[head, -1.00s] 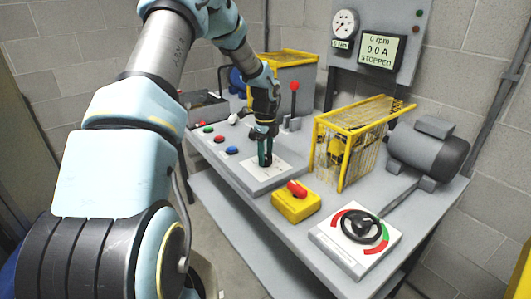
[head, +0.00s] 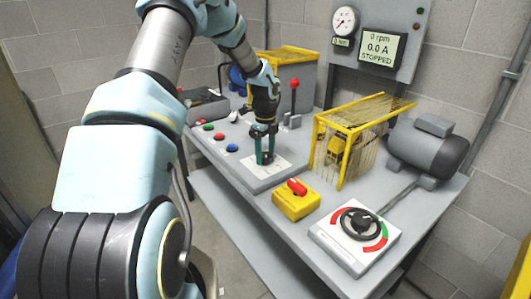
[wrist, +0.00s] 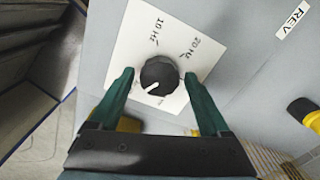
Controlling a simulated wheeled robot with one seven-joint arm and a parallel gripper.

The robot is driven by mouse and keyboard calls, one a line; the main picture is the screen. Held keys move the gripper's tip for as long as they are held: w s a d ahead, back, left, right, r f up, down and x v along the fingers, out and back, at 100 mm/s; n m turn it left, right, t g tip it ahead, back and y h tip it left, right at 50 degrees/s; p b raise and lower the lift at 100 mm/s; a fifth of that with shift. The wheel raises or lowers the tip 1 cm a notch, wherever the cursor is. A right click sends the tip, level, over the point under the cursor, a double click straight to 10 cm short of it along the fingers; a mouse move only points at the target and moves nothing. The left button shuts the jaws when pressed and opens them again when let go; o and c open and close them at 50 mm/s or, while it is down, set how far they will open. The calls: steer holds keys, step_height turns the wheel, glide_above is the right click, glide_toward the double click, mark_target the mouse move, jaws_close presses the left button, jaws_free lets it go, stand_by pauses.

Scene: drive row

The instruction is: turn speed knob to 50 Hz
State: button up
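The speed knob (wrist: 158,76) is a dark round knob with a white pointer line, on a white dial plate (wrist: 128,52). In the wrist view its pointer is toward the lower left of the picture. The labels 10 Hz and 20 Hz show above it; any other marks are hidden or out of view. My gripper (wrist: 157,78) is open, with one green finger on each side of the knob and a gap on both sides. In the head view my gripper (head: 264,158) points down over the dial plate (head: 284,168).
A display (head: 380,47) reads 0 rpm, 0.0 A, STOPPED. Red, green and blue buttons (head: 232,148) lie left of the gripper. A red-handled lever (head: 294,84), yellow cage (head: 360,112), yellow switch box (head: 296,204), motor (head: 428,150) and handwheel (head: 360,224) stand nearby.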

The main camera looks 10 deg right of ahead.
mark_target(266, 154)
steer(key=shift+o, duration=0.4)
step_height(266, 154, up, 11)
steer(key=b, duration=0.2)
steer(key=shift+b, duration=0.3)
steer(key=shift+f, duration=0.1)
steer(key=s+a+r+n+t, duration=0.1)
steer(key=s+a+n, duration=2)
steer(key=n, duration=0.5)
steer(key=shift+s+t, duration=0.3)
steer(key=shift+s, duration=0.45)
